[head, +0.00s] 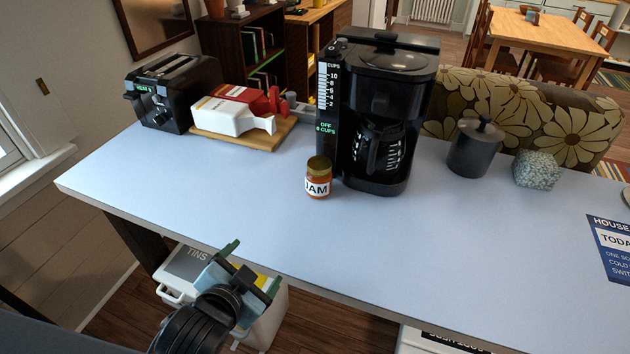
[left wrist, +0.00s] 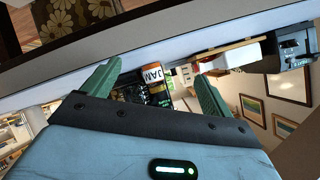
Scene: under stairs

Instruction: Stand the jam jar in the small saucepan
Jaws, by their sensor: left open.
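The jam jar (head: 319,180) stands upright on the pale blue counter, just left of the coffee maker. It has a gold lid, orange contents and a white JAM label. My left gripper (head: 252,267) is open and empty, in front of the counter's near edge, apart from the jar. In the left wrist view the jar (left wrist: 154,76) shows beyond and between the open green fingers (left wrist: 157,90). A dark grey lidded pot (head: 474,152) stands right of the coffee maker; no long handle shows, so I cannot tell if it is the small saucepan. My right gripper is not in view.
The black coffee maker (head: 385,110) stands close behind the jar. A toaster (head: 175,90) and a board (head: 250,137) with a white and a red item are at the back left. A speckled block (head: 537,170) sits right of the pot. The counter's front middle (head: 430,245) is clear.

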